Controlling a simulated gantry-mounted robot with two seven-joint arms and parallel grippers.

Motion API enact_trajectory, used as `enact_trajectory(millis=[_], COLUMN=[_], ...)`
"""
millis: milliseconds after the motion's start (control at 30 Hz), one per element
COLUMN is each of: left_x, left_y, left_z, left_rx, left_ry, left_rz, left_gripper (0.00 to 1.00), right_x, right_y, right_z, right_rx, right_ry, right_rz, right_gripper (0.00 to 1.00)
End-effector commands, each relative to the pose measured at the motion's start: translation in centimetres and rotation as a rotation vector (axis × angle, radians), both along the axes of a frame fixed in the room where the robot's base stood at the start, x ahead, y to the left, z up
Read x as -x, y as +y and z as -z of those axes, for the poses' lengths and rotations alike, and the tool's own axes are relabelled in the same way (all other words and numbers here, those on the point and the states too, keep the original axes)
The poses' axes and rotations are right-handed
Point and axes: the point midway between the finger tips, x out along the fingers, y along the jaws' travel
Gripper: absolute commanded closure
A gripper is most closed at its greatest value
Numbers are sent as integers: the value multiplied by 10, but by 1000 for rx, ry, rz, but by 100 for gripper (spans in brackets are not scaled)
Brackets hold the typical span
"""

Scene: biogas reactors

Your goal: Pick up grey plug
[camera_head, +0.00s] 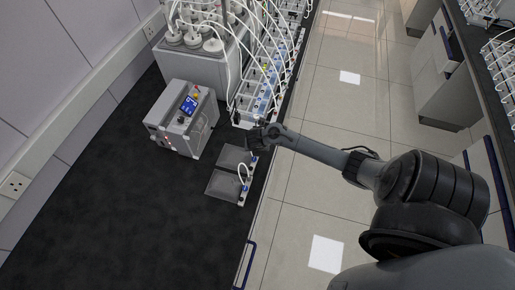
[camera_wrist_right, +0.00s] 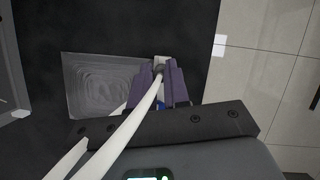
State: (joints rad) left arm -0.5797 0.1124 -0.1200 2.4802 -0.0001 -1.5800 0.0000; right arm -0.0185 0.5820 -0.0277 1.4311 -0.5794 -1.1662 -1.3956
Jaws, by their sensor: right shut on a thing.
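My right gripper (camera_head: 257,138) is low over the dark bench, by the right end of the upper of two clear trays (camera_head: 231,158). In the right wrist view its purple fingers (camera_wrist_right: 160,82) are shut on the grey plug (camera_wrist_right: 158,69), which has a white tube running from it towards the camera. The plug sits at a white end piece (camera_wrist_right: 162,59) beside the tray; I cannot tell whether it is seated or lifted. In the head view the gripper hides the plug. My left gripper is not in view.
A grey box with a blue screen (camera_head: 187,106) stands to the left. A rack with many tubes (camera_head: 262,82) stands behind. The bench (camera_head: 130,215) is clear at the front left.

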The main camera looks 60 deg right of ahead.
Motion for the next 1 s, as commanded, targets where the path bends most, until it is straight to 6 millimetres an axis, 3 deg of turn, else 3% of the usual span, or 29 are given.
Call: enact_trajectory(millis=[267,400,700,1000], left_x=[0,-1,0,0], left_y=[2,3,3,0], left_z=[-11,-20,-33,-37], left_rx=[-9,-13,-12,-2], left_ry=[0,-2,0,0], left_rz=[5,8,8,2], left_gripper=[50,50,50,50], right_x=[-1,32,82,105], right_y=[0,-13,-34,-44], right_z=[-41,-56,-88,-102], right_rx=[-1,0,0,0], right_ry=[-4,3,2,0], right_rz=[0,1,-1,0], right_gripper=[100,100,100,100])
